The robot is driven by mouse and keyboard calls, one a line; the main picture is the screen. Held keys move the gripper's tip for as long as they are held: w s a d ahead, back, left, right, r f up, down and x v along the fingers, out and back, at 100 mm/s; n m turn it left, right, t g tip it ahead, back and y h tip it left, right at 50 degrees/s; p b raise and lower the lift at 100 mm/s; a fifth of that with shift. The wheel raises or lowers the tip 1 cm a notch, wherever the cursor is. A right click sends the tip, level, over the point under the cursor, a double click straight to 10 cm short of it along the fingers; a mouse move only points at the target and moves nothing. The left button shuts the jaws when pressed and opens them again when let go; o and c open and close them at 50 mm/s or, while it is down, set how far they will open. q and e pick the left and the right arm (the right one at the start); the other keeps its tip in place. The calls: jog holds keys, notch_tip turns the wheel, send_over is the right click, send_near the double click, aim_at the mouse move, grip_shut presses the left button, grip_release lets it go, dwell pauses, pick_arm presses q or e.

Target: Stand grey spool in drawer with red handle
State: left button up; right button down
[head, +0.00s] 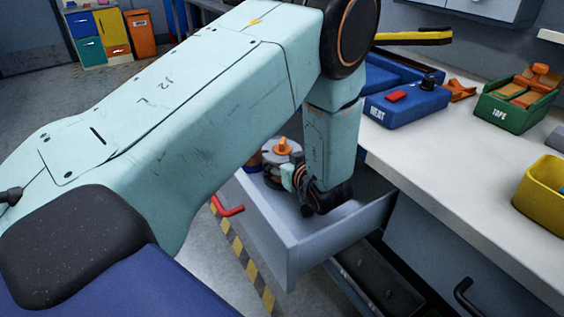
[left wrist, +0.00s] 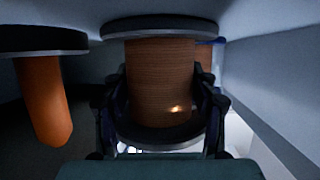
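The drawer (head: 340,240) with the red handle (head: 226,208) stands open under the bench. My left arm reaches down into it, and my left gripper (head: 292,178) is low inside. The grey spool (head: 283,151) shows a grey top flange with an orange knob, right beside the gripper. In the left wrist view a spool with a brown wound core (left wrist: 160,80) and dark flanges stands between the fingers. They lie along both sides of the core and appear closed on it. Its base is partly hidden. My right gripper is out of view.
An orange piece (left wrist: 45,95) under a dark flange is left of the spool in the wrist view. A lower tray (head: 385,285) is also open. The worktop (head: 430,150) holds a blue box (head: 408,105), a green tape box (head: 520,105) and a yellow bin (head: 545,195).

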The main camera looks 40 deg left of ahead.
pick_arm(q)
jog(key=o, duration=0.3)
jog(key=shift+o, duration=0.2)
jog(key=shift+r, duration=0.1)
jog(key=shift+d+r, duration=0.1)
jog(key=shift+r, duration=0.05)
jog(key=p+v, duration=0.2)
jog(key=v, duration=0.4)
jog(key=shift+s+d+r+p, duration=0.2)
jog(key=shift+s+d+p, duration=0.25)
jog(key=shift+d, duration=0.1)
jog(key=shift+o, duration=0.4)
jog(key=shift+w, duration=0.1)
